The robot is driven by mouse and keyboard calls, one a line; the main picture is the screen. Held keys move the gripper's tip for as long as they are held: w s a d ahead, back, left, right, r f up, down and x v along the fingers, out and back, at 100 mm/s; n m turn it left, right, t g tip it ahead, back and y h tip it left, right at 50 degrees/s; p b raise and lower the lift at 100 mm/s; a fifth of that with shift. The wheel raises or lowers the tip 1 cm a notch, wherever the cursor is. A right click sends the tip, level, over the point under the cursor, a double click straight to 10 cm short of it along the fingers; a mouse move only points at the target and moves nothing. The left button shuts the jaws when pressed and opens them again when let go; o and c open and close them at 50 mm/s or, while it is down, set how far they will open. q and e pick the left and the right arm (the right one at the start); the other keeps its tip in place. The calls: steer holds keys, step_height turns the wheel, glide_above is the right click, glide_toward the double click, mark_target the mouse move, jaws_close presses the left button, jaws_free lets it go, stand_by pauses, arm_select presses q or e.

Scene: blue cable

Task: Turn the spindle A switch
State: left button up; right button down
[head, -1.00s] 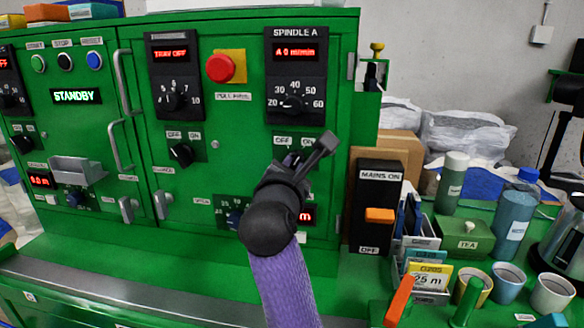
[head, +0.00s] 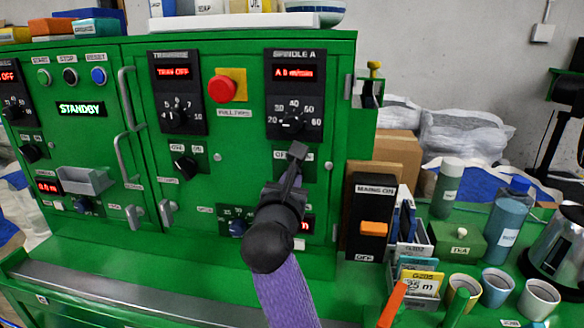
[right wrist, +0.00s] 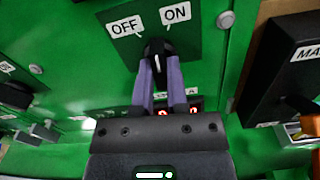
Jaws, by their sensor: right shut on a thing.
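The spindle A panel (head: 294,95) is black with a red display and a numbered dial, on the right part of the green cabinet. Below it is the spindle A switch, a black knob with a white mark, largely hidden by my arm in the head view. In the right wrist view the knob (right wrist: 157,50) stands below the OFF label (right wrist: 125,26) and the ON label (right wrist: 175,13). My right gripper (right wrist: 157,72) is shut on this knob, one finger on each side. The exact direction of the knob's mark is hard to tell. My left gripper is not in view.
A red emergency button (head: 222,90) is left of the spindle panel. A mains switch box (head: 371,215) with an orange lever stands to the right. Cups (head: 495,285), bottles and a tea box (head: 458,240) crowd the right bench. Metal handles (head: 128,98) stick out at left.

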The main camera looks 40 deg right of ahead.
steer(key=shift+n+p, duration=3.9)
steer(key=shift+p, duration=0.4)
steer(key=c, duration=0.6)
jaws_free()
steer(key=shift+c, duration=0.2)
steer(key=shift+a, duration=0.1)
